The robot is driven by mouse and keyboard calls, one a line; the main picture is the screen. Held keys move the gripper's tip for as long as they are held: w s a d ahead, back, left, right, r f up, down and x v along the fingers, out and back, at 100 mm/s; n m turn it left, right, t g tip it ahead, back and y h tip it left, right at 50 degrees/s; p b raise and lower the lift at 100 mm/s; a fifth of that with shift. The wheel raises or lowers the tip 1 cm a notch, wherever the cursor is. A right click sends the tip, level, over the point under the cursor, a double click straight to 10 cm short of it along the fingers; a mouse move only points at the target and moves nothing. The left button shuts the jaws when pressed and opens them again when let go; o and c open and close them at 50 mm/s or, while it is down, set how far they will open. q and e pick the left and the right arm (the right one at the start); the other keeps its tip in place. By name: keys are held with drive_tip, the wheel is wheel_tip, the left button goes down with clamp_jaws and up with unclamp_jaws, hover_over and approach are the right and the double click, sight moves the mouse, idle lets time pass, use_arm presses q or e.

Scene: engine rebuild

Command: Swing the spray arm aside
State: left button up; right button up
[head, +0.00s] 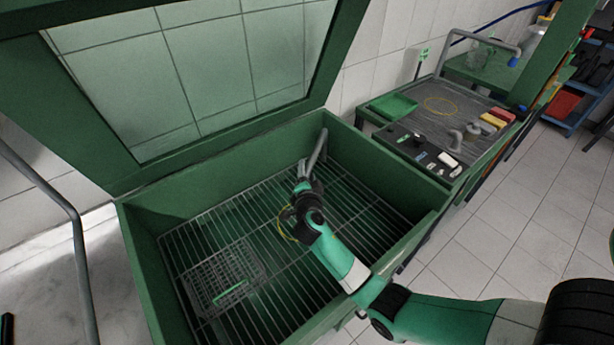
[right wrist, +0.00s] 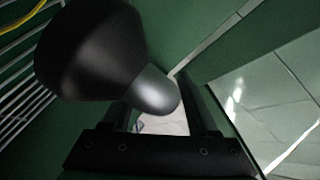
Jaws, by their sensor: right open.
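The spray arm (head: 319,150) is a thin grey bent pipe at the back right corner inside the green wash cabinet (head: 230,172). My right gripper (head: 303,172) reaches in over the cabinet's front edge and is open at the pipe's lower end. In the right wrist view, a dark rounded piece with a grey metal tip (right wrist: 155,92) is close to the camera, over the gap between the fingers (right wrist: 165,118); it looks like the end of the spray arm. I cannot tell whether the fingers touch it. My left gripper is not in view.
The cabinet's glazed lid (head: 200,75) stands raised at the back. A wire basket (head: 222,278) sits on the rack (head: 350,205) at the left. A yellow ring (head: 288,224) is beside my right wrist. A workbench (head: 440,105) with small parts stands at the right.

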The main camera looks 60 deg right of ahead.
drive_tip(key=shift+w+d, duration=0.1)
drive_tip(key=shift+d, duration=0.1)
drive_tip(key=shift+c, duration=0.2)
drive_tip(key=shift+f, duration=0.1)
clamp_jaws()
idle(1.1)
